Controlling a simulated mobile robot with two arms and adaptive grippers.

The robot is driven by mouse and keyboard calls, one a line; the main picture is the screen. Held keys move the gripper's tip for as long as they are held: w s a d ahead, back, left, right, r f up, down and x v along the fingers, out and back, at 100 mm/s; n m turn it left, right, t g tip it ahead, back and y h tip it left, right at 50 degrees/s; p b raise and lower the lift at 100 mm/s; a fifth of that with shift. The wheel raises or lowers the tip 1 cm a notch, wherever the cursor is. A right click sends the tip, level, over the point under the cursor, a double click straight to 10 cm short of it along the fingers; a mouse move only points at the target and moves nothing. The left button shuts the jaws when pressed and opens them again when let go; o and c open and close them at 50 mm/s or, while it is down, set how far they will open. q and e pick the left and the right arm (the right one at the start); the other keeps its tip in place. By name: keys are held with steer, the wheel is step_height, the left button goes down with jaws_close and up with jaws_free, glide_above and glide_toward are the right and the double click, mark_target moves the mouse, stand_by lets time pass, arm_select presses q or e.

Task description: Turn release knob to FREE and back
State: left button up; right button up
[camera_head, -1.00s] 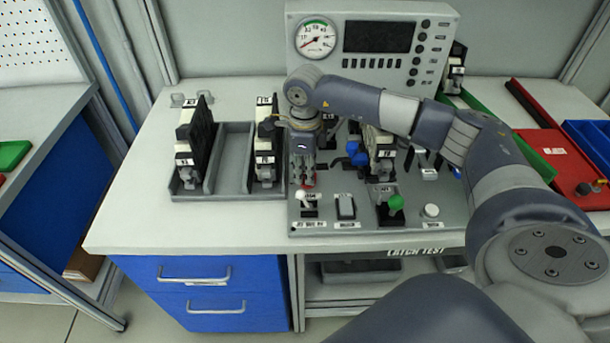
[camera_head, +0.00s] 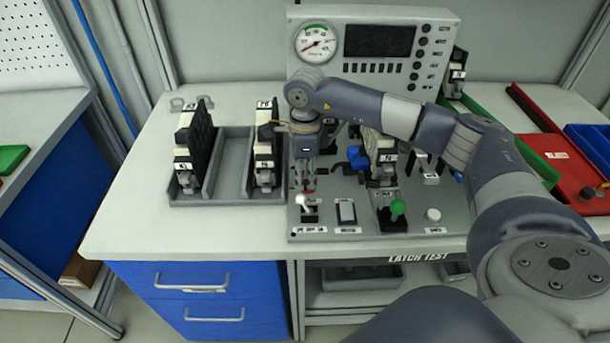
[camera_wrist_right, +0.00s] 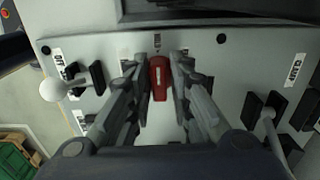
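The release knob appears to be the small red knob (camera_wrist_right: 159,78) on the grey panel, upright in the middle of the wrist view. In the head view a bit of red (camera_head: 309,186) shows beneath my right gripper (camera_head: 306,176). In the wrist view the two fingers of my right gripper (camera_wrist_right: 164,75) stand on either side of the knob. They are apart, with only narrow gaps beside it; firm contact cannot be made out. The knob's marks are too small to read. My left gripper is not in view.
A white-balled lever (camera_wrist_right: 52,90) is left of the fingers; another lever (camera_wrist_right: 268,113) is at the right. A green-topped lever (camera_head: 398,207) and white button (camera_head: 433,215) are along the panel's front. A gauge console (camera_head: 372,45) stands behind. A grey tray (camera_head: 232,165) holds black-and-white units.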

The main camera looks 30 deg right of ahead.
mark_target(306, 178)
steer(key=shift+o, duration=0.3)
steer(key=shift+r, duration=0.15)
step_height(306, 178, up, 12)
stand_by(0.4)
steer(key=shift+f, duration=0.2)
